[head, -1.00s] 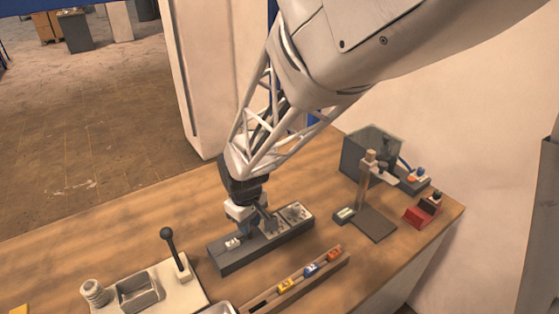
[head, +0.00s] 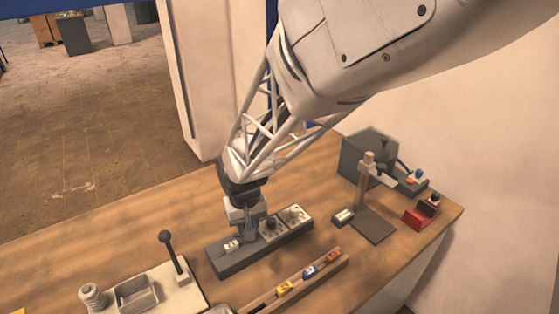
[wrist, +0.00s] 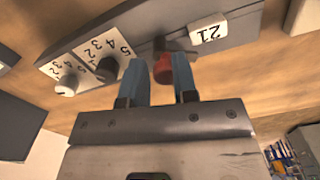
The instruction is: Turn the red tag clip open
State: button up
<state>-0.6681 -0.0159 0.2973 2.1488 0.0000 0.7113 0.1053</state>
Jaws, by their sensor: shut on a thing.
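The red tag clip (wrist: 162,69) shows between the two blue fingers of my gripper (wrist: 160,75) in the wrist view. My gripper is shut on the clip, which stands on a grey panel block beside a white tag marked 21 (wrist: 210,33). In the head view my gripper (head: 250,238) points down onto the block (head: 238,262), just right of the tag (head: 231,245). The clip is hidden there behind the fingers.
Two numbered dials with knobs, one dark (wrist: 107,69) and one pale (wrist: 66,86), share the block. A wooden rack (head: 318,281) with coloured pieces lies in front. A lever (head: 172,255) stands left; a wooden stand (head: 366,182) stands right.

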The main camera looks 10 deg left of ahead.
jog(key=m, duration=1.2)
jog(key=shift+m, duration=0.3)
dwell(0.3)
jog(key=o, duration=0.9)
jog(key=shift+r, duration=3.95)
